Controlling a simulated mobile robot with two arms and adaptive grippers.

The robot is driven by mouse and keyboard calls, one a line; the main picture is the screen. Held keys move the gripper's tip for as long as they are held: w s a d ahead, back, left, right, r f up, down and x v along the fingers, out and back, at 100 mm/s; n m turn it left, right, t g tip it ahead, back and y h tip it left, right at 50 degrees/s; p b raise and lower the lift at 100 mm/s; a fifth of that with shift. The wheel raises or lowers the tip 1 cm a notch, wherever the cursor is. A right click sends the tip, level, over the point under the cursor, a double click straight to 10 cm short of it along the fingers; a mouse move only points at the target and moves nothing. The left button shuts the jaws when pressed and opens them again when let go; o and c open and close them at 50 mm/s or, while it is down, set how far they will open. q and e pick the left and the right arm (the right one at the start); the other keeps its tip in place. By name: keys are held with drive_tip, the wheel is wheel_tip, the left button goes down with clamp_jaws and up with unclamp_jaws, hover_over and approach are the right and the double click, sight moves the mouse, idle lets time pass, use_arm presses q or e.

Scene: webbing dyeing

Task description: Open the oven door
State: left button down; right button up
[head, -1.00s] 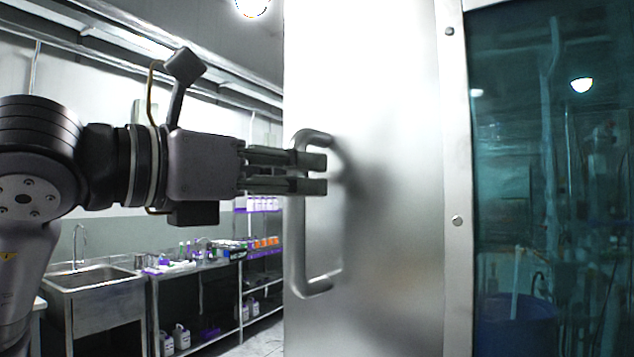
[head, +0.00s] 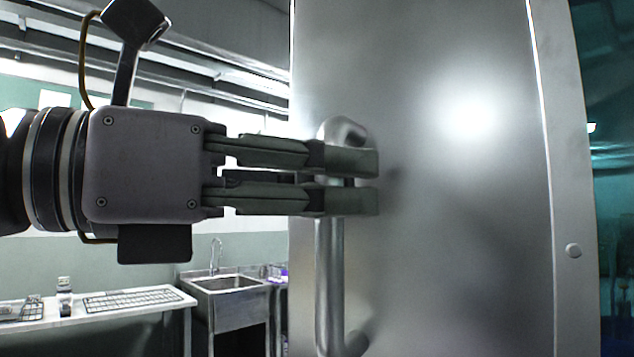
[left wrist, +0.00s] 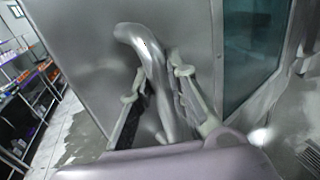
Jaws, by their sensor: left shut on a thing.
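The oven door (head: 455,230) is a large brushed-metal panel that fills the right half of the head view. Its vertical bar handle (head: 329,275) stands near the door's left edge. My left gripper (head: 350,180) comes in from the left and is shut on the upper part of the handle. In the left wrist view the curved top of the handle (left wrist: 150,45) passes between the two fingers of my left gripper (left wrist: 160,90). The lower part of the handle is partly hidden by the wrist there. My right gripper is in neither view.
A teal glass panel (head: 612,240) lies right of the door. At the back left are a metal sink (head: 228,284) and a white table (head: 95,312) with a rack and a small bottle. Wet floor (left wrist: 80,145) shows beside the door in the left wrist view.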

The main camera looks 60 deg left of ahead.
use_arm(q)
drive_tip(key=shift+s+d+r, duration=0.2)
drive_tip(key=shift+s, duration=0.15)
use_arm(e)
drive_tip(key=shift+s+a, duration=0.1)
use_arm(q)
drive_tip(key=c, duration=1.9)
unclamp_jaws()
drive_tip(key=o, duration=0.4)
drive_tip(key=shift+f, duration=0.15)
drive_tip(key=shift+c, duration=0.2)
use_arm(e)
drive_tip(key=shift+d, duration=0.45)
use_arm(q)
drive_tip(key=s, duration=1.2)
drive_tip(key=shift+a, duration=0.35)
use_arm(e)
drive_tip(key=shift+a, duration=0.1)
